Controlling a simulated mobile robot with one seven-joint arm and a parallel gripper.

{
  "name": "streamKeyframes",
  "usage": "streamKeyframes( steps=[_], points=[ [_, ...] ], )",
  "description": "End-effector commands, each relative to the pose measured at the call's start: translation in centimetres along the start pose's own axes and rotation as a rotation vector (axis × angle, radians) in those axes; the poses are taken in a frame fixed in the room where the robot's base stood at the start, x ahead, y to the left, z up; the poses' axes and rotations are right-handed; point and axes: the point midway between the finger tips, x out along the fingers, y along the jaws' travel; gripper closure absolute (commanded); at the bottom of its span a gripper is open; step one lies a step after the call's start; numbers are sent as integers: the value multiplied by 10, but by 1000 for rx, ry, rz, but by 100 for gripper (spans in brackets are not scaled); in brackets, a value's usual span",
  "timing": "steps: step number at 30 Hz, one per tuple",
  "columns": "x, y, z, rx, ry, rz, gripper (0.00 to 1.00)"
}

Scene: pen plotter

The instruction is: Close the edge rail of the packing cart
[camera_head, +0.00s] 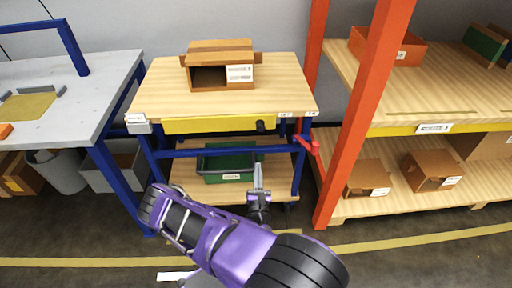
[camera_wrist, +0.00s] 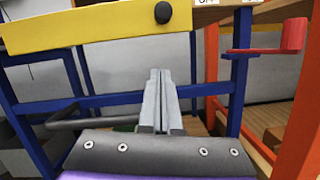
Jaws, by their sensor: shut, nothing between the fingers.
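The packing cart has a wooden top (camera_head: 225,108) on a blue frame. Its yellow edge rail (camera_head: 205,125) lies along the front, just below the edge of the top, with a black knob (camera_head: 261,126) near its right end. In the wrist view the yellow rail (camera_wrist: 85,27) spans the upper left, and its black knob (camera_wrist: 163,12) is above the fingertips. My gripper (camera_head: 258,168) is shut and empty, in front of the cart and below the knob. Its fingers (camera_wrist: 161,75) point up and forward, apart from the rail.
An open cardboard box (camera_head: 222,83) stands on the cart top; a green bin (camera_head: 228,180) is on its lower shelf. A red lever (camera_head: 312,146) sticks out at the cart's right. An orange rack (camera_head: 358,120) stands to the right, a grey table (camera_head: 90,110) to the left.

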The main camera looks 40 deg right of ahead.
Motion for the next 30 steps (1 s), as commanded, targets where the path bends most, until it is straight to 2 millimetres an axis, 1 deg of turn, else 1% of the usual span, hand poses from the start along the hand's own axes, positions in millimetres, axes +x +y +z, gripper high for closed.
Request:
streamKeyframes(
  steps=[2, 5, 12, 16, 18, 21, 25, 30],
  points=[
    [6, -1, 0, 0, -1, -2, 100],
    [22, 0, 0, 1, -3, 0, 100],
    [74, 0, 0, 4, -5, 0, 100],
    [100, 0, 0, 3, -4, 0, 100],
    [103, 1, 14, 0, -3, -1, 100],
    [105, 1, 27, 0, -2, -1, 100],
    [107, 1, 36, 2, -2, 0, 100],
    [108, 1, 40, 2, -1, 1, 100]
  ],
)
